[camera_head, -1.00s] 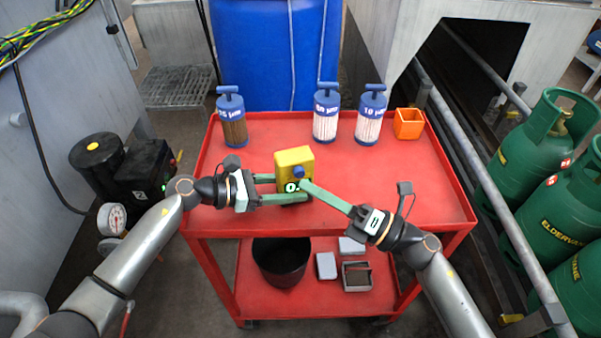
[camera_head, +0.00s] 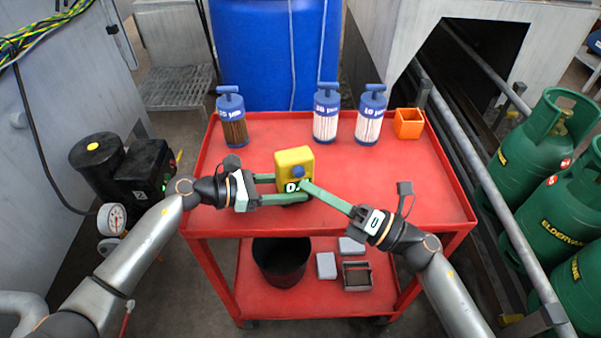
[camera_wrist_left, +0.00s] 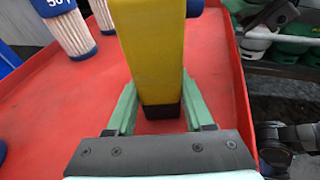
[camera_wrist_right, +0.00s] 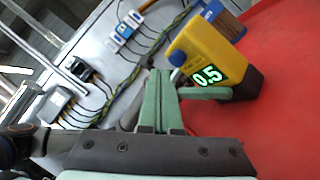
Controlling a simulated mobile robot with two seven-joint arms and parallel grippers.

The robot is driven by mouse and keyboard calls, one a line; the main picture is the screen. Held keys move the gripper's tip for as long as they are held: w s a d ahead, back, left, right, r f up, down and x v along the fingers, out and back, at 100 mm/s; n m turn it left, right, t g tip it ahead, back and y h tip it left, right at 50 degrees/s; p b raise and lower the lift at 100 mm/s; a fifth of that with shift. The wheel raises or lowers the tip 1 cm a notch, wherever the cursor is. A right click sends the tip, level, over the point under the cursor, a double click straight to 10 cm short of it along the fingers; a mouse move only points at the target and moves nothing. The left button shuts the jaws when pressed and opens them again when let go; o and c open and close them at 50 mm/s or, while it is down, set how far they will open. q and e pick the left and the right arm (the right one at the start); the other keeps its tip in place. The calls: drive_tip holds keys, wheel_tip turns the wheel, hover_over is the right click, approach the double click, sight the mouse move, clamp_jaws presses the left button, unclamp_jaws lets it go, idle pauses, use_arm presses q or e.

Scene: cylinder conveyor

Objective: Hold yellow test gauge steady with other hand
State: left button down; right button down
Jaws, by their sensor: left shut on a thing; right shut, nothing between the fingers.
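The yellow test gauge (camera_head: 294,163) stands on the red cart top, with a blue knob (camera_head: 298,172) and a lit display. The display reads 0.5 in the right wrist view, where the gauge (camera_wrist_right: 205,50) shows ahead of the fingers. My left gripper (camera_head: 278,188) is shut on the gauge from the left side; the left wrist view shows the gauge (camera_wrist_left: 156,60) between its fingers. My right gripper (camera_head: 304,185) is shut and empty, its fingertips at the gauge's front near the knob and display. Whether they touch it I cannot tell. The fingers hide part of the display.
Three blue-capped filter cylinders (camera_head: 232,120) (camera_head: 326,115) (camera_head: 370,118) and an orange box (camera_head: 408,123) stand along the cart's back. A black bucket (camera_head: 281,265) sits on the lower shelf. Green gas bottles (camera_head: 530,150) stand right. The cart top's right part (camera_head: 425,185) is free.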

use_arm(q)
drive_tip(key=shift+f, duration=0.1)
use_arm(e)
drive_tip(key=shift+w, duration=0.1)
drive_tip(key=shift+w+a, duration=0.1)
drive_tip(key=shift+w, duration=0.25)
drive_tip(key=shift+w+a, duration=0.15)
drive_tip(key=shift+w, duration=0.3)
idle(0.9)
drive_tip(key=shift+s, duration=0.15)
drive_tip(key=shift+s+d, duration=0.25)
drive_tip(key=shift+s, duration=0.45)
drive_tip(key=shift+s+d, duration=0.25)
drive_tip(key=shift+s, duration=0.55)
drive_tip(key=shift+s+d, duration=0.25)
drive_tip(key=shift+s, duration=0.55)
drive_tip(key=shift+s+d, duration=0.25)
drive_tip(key=shift+s, duration=0.55)
